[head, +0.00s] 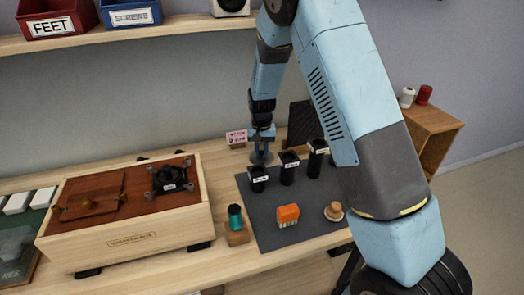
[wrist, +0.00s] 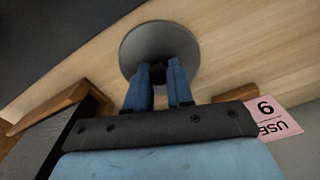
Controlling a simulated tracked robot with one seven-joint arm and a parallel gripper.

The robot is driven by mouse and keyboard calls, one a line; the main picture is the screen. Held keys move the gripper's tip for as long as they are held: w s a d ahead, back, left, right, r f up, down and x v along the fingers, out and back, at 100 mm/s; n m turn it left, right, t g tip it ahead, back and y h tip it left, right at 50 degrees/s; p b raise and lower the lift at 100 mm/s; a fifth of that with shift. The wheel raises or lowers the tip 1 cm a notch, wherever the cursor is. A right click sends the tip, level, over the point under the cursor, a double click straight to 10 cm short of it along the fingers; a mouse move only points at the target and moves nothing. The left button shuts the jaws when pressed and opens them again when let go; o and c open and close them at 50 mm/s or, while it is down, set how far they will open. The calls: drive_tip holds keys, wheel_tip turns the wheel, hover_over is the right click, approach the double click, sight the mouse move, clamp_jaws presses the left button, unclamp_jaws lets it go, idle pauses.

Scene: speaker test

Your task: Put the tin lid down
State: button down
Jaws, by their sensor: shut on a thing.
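The tin lid (head: 260,157) is a round grey disc. It shows behind the leftmost black cup in the head view. In the wrist view the lid (wrist: 150,35) is a disc beyond my fingertips, with the bare wood of the bench behind it. My gripper (head: 262,140) points down and is shut on the lid's dark middle part. My two blue fingers (wrist: 160,72) sit close together there. I cannot tell whether the lid touches the bench or hangs just above it.
Several dark cups, the leftmost (head: 258,180) nearest the lid, stand on a grey mat (head: 262,222). A pink card (head: 237,138) stands left of my gripper. A wooden box (head: 130,240) fills the left; an orange block (head: 287,214) and teal spool (head: 236,217) are in front.

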sight(262, 151)
drive_tip(key=c, duration=1)
unclamp_jaws()
wheel_tip(262, 151, up, 12)
drive_tip(key=s+d+r+t, duration=0.1)
drive_tip(key=s+d+r, duration=0.55)
drive_tip(key=r, duration=0.45)
drive_tip(key=s+d+r+t, duration=0.1)
drive_tip(key=s+d+r, duration=0.2)
drive_tip(key=s, duration=0.6)
drive_tip(key=s+d+r+t, duration=0.2)
drive_tip(key=s+d+r, duration=0.2)
drive_tip(key=s, duration=0.5)
drive_tip(key=s+d+r+t, duration=0.1)
drive_tip(key=s+d+r, duration=0.3)
drive_tip(key=s+d, duration=0.3)
drive_tip(key=s, duration=0.3)
drive_tip(key=shift+d+t, duration=0.3)
drive_tip(key=shift+d, duration=0.05)
